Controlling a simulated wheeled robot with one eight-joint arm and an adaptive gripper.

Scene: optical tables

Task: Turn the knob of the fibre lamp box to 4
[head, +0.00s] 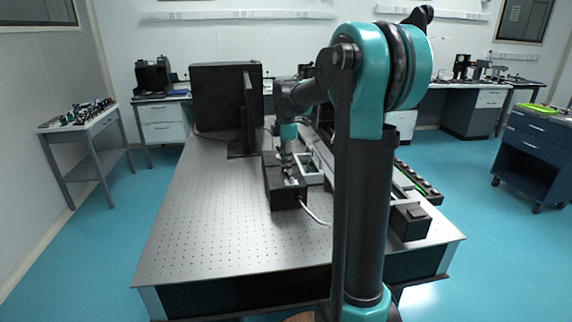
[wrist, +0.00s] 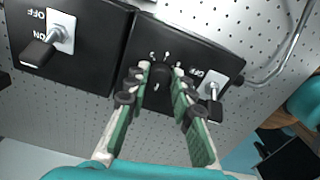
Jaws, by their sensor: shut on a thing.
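The fibre lamp box (wrist: 208,58) is a black box with a dark knob (wrist: 160,74), a few white dial marks and a toggle switch (wrist: 214,102) beside an OFF label. In the wrist view my gripper (wrist: 158,80) has its two green-padded fingers on either side of the knob, shut on it. The marks by the knob are too small to read, and the fingers hide part of the dial. In the head view my gripper (head: 287,158) is over the black boxes (head: 289,201) on the perforated table, where the knob cannot be made out.
A second black box (wrist: 87,70) with its own toggle switch (wrist: 48,44) stands beside the lamp box. A cable (wrist: 283,66) runs from the lamp box. A monitor (head: 222,98) stands behind on the optical table (head: 195,220). The table's left front is clear.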

